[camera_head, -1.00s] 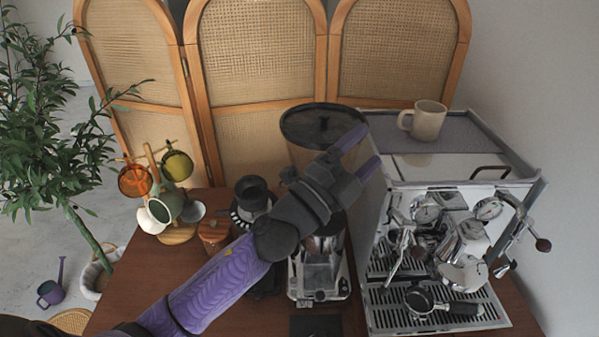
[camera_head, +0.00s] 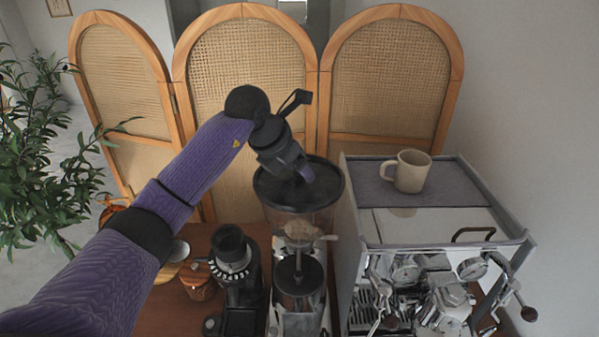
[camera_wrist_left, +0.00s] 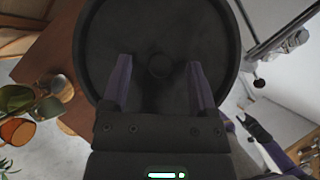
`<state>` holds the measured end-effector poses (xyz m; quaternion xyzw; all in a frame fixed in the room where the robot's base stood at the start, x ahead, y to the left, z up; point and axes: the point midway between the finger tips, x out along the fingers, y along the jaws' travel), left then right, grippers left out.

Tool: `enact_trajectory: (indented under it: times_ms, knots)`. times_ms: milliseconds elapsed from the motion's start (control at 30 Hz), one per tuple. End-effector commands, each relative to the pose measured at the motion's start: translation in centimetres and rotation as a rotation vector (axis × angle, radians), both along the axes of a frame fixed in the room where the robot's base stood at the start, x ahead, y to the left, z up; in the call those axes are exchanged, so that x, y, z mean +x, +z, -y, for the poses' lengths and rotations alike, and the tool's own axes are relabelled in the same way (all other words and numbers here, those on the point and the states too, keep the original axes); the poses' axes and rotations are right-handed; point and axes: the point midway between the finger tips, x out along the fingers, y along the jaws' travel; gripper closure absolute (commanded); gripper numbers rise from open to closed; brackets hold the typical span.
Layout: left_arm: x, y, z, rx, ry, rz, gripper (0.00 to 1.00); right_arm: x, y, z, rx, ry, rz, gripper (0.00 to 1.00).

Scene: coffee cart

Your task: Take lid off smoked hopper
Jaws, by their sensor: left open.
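The smoked hopper (camera_head: 290,225) sits on top of the coffee grinder, left of the espresso machine. Its round dark lid (camera_head: 328,190) is on it. In the left wrist view the lid (camera_wrist_left: 160,25) fills the middle, with a small round knob (camera_wrist_left: 160,66) at its centre. My left gripper (camera_head: 303,178) points down over the lid, its fingers open. In the left wrist view the two purple fingers (camera_wrist_left: 160,85) stand apart on either side of the knob. I cannot tell whether they touch the lid. My right gripper (camera_wrist_left: 255,125) shows small at the right of the left wrist view.
The espresso machine (camera_head: 425,225) stands close on the right, with a beige mug (camera_head: 410,171) on its top. A smaller black grinder (camera_head: 235,265) and a wooden canister (camera_head: 200,282) are on the left. A folding screen (camera_head: 245,80) stands behind.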

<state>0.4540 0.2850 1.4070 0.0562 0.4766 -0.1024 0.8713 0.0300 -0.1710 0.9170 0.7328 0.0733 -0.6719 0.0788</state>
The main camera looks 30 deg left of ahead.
Motion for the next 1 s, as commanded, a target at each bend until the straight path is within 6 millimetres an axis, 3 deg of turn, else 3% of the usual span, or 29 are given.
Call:
enact_trajectory:
  times_ms: [267,633,1000]
  knots:
    - [0.45,-0.9,0.13,0.001,-0.001,0.0,0.24,0.06,0.17,-0.09,0.001,0.0,0.002,0.41]
    - [0.43,-0.85,0.13,-0.001,-0.001,0.001,1.0,0.15,0.17,-0.21,0.004,-0.001,0.003,0.41]
    - [0.45,-0.61,0.14,-0.001,-0.001,0.002,1.0,0.19,0.11,-0.21,0.004,-0.001,0.004,0.41]
